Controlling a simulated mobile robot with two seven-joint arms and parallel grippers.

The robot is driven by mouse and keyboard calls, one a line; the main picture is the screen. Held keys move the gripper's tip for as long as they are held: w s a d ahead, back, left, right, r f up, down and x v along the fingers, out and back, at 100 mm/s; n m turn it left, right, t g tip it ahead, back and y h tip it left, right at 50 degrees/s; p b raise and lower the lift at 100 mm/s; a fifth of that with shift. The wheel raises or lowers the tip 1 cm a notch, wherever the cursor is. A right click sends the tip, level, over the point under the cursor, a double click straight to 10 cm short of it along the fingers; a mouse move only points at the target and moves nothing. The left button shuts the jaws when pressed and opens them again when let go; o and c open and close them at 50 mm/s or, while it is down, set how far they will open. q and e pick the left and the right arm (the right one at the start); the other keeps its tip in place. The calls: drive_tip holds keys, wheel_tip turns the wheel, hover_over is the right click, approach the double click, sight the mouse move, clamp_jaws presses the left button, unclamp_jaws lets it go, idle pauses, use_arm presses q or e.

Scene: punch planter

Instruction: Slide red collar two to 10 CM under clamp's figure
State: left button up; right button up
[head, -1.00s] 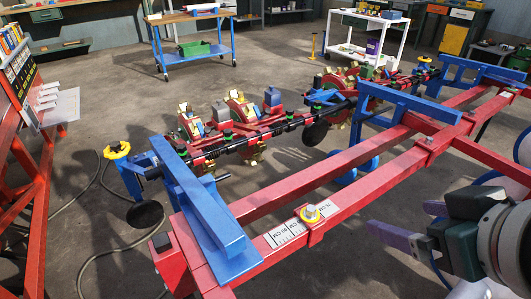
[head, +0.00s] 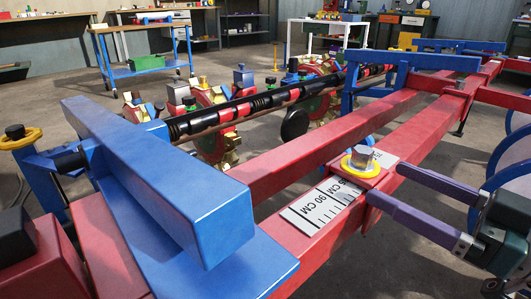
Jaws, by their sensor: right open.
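A red collar (head: 372,181) sits around the near red bar, with a yellow ring and grey bolt head (head: 361,157) on top. A white scale strip on the bar (head: 318,210) reads 90 CM on the collar's left; another figure beside the collar is partly covered. A second red collar (head: 455,92) sits farther along the bar; I see no number on either. A large blue clamp (head: 165,175) crosses the bars at the left. My right gripper (head: 385,184) is open and empty, its two purple fingers pointing left at the nearer collar. My left gripper is not in view.
A second red bar (head: 310,165) runs parallel behind. A row of planter units with a black shaft (head: 270,98) stands beyond. Another blue clamp (head: 400,60) crosses the bars farther back. A blue cart (head: 145,68) stands on the open floor behind.

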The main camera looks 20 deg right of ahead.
sight(339, 158)
drive_tip(key=b+x, duration=0.2)
drive_tip(key=x, duration=0.7)
drive_tip(key=shift+w+a+b, duration=0.15)
drive_tip(key=shift+w+b, duration=0.25)
drive_tip(key=c, duration=1)
clamp_jaws()
